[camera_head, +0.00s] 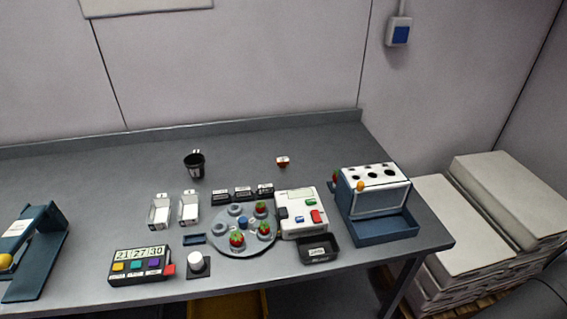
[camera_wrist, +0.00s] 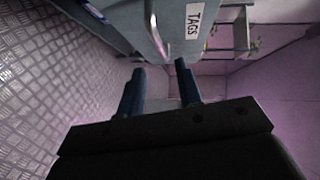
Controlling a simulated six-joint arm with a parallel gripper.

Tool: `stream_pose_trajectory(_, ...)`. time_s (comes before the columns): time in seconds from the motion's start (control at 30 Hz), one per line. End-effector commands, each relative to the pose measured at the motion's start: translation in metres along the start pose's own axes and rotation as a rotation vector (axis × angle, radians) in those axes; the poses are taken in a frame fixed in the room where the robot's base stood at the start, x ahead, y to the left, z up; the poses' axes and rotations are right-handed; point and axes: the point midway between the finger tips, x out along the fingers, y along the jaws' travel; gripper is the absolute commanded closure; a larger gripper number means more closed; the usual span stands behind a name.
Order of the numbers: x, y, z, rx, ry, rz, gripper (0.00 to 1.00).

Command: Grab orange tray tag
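My gripper (camera_wrist: 160,66) shows in the wrist view with its two dark blue fingers apart and nothing between them. Beyond the fingertips is a blue-grey housing (camera_wrist: 150,14) with a white label reading TAGS (camera_wrist: 193,18). A pale curved edge (camera_wrist: 153,28) runs down near the gap between the fingers. I cannot tell whether the fingers touch the housing. I cannot pick out an orange tray tag in either view. My gripper is not in the head view.
The grey table (camera_head: 100,190) holds a round berry tray (camera_head: 272,240), a timer box (camera_head: 141,265), a black cup (camera_head: 194,164) and a blue dispenser (camera_head: 375,205) with an orange ball at right. Another blue stand (camera_head: 38,255) is at left. The table's back is mostly clear.

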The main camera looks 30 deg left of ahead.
Motion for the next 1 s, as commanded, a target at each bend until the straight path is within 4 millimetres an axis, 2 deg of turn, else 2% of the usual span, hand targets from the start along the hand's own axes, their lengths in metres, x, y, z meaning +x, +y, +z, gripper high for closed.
stream_pose_trajectory(0.13,0.000,0.000,0.000,0.000,0.000,0.000,0.68)
stream_pose_trajectory(0.23,0.000,0.000,0.000,0.000,0.000,0.000,0.50)
stream_pose_trajectory(0.27,0.000,0.000,0.000,0.000,0.000,0.000,0.47)
stream_pose_trajectory(0.57,0.000,-0.003,0.000,0.001,0.000,-0.001,0.47)
stream_pose_trajectory(0.67,-0.002,-0.014,-0.002,0.003,0.000,-0.002,0.47)
stream_pose_trajectory(1.0,-0.013,-0.092,-0.013,0.007,-0.001,-0.005,0.47)
